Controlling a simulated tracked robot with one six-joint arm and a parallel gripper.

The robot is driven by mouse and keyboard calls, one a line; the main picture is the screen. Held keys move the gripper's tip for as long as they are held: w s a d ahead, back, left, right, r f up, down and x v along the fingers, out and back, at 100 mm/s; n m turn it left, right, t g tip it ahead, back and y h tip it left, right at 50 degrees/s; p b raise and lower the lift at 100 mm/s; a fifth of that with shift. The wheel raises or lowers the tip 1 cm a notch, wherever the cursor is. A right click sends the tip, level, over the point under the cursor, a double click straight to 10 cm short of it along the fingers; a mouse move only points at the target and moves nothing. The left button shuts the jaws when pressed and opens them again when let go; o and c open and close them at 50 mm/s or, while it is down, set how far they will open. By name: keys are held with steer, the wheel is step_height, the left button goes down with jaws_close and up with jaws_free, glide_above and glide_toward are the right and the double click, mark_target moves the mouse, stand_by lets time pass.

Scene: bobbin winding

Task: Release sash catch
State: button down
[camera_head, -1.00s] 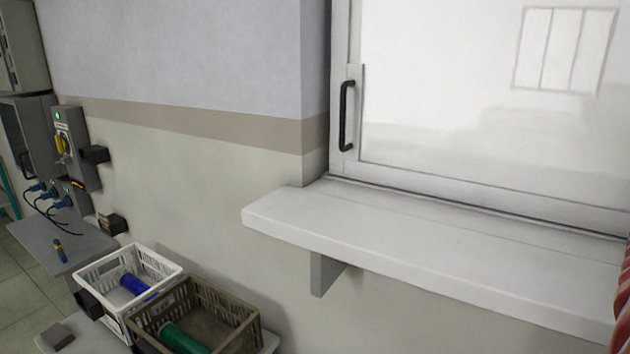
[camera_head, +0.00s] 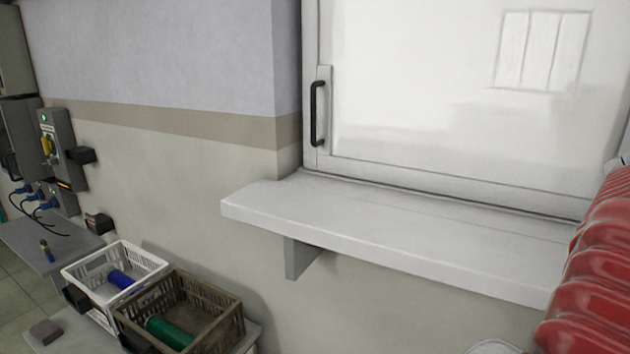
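A white window sash (camera_head: 450,185) fills the upper right, above a pale sill. A black bar handle (camera_head: 318,113) stands upright on the left side of the sash frame, on a light plate. No separate catch can be made out. The sash looks closed against its frame. My gripper is not in view.
The white sill (camera_head: 380,236) juts out below the window, its top bare. A ribbed red object (camera_head: 595,270) is at the right edge. A white crate (camera_head: 78,280) with a blue cylinder (camera_head: 121,279) and a brown crate (camera_head: 235,325) with a green cylinder (camera_head: 168,332) stand lower left.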

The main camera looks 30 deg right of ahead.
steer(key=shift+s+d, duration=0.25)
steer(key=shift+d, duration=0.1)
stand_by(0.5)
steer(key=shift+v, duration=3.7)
